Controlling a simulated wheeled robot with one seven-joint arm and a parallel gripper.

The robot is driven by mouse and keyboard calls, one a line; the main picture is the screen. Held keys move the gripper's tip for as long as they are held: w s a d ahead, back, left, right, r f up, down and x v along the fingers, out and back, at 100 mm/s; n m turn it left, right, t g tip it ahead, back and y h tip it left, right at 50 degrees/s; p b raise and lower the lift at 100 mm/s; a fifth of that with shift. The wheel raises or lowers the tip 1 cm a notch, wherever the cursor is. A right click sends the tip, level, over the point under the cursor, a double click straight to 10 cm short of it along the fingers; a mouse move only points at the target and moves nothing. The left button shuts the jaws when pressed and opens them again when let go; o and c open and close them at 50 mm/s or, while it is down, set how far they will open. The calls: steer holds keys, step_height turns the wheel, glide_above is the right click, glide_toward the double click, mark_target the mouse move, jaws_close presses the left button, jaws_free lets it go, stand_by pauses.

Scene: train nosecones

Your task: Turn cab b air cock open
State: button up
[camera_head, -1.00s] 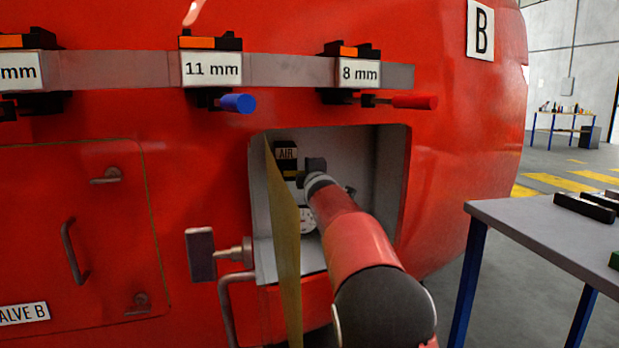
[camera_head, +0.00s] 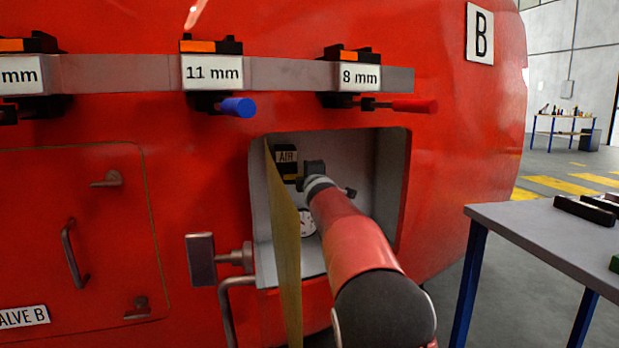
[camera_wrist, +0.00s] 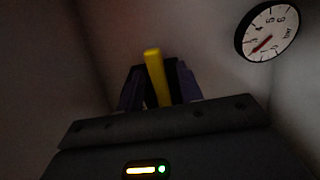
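The cab B air cock's yellow handle (camera_wrist: 156,78) stands nearly upright in the wrist view, leaning slightly left at its top. A dark finger lies close on each side of it, and my gripper (camera_wrist: 158,85) appears shut on it. In the head view my gripper (camera_head: 305,178) reaches into the recessed box (camera_head: 375,215), just right of the black AIR label (camera_head: 286,156). A bit of yellow shows under the label. My wrist and arm hide most of the cock there.
A white pressure gauge (camera_wrist: 271,31) is beside the cock. The open door (camera_head: 286,245) of the box stands edge-on close left of my arm. Tools with blue (camera_head: 238,106) and red (camera_head: 415,105) handles hang above. A table (camera_head: 545,235) is at right.

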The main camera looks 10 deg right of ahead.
steer(key=s+b, duration=0.3)
steer(key=s, duration=0.4)
steer(key=shift+s+b, duration=0.4)
